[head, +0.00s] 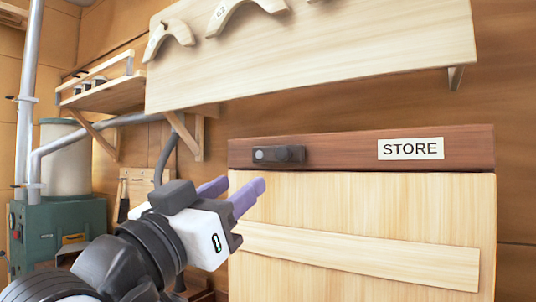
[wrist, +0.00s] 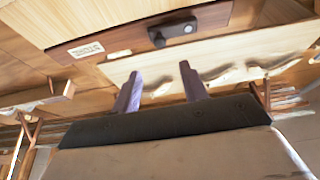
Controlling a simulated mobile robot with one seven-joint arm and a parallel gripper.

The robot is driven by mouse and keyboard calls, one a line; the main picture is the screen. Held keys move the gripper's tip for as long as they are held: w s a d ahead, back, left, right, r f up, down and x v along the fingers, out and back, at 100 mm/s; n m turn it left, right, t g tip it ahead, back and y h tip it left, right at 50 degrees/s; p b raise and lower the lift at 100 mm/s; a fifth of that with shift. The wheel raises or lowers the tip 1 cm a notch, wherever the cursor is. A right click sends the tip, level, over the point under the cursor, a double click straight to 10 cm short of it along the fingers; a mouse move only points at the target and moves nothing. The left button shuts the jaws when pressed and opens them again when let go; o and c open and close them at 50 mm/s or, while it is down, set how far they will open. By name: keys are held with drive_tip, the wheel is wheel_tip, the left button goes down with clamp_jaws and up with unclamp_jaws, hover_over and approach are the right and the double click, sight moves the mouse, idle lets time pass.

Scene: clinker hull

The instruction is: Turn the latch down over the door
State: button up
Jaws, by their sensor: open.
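The latch (head: 290,155) is a small dark bar with a round pale disc at its left end. It lies level on the dark red-brown beam (head: 335,146) above the pale wooden door (head: 370,215). In the wrist view the latch (wrist: 172,32) shows near the top, beyond my fingers, with the scene turned over. My gripper (head: 243,186) has two purple fingers spread apart with nothing between them. It is in front of the door's upper left corner, below and left of the latch in the head view. The gripper (wrist: 158,78) appears apart from the latch.
A STORE label (head: 411,148) is on the beam's right part. A pale board (head: 330,50) with curved wooden pieces juts out above. A small shelf (head: 105,96), grey pipes and a green machine (head: 60,235) are at left. A batten (head: 350,255) crosses the door.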

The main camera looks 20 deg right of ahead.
sight(281, 153)
drive_tip(key=p+x, duration=0.4)
drive_tip(key=x, duration=0.7)
drive_tip(key=shift+d+r, duration=0.1)
drive_tip(key=shift+r, duration=0.15)
drive_tip(key=shift+w+d+r, duration=0.1)
drive_tip(key=shift+w+d, duration=0.35)
drive_tip(key=shift+d, duration=0.05)
drive_tip(key=shift+c, duration=0.4)
clamp_jaws()
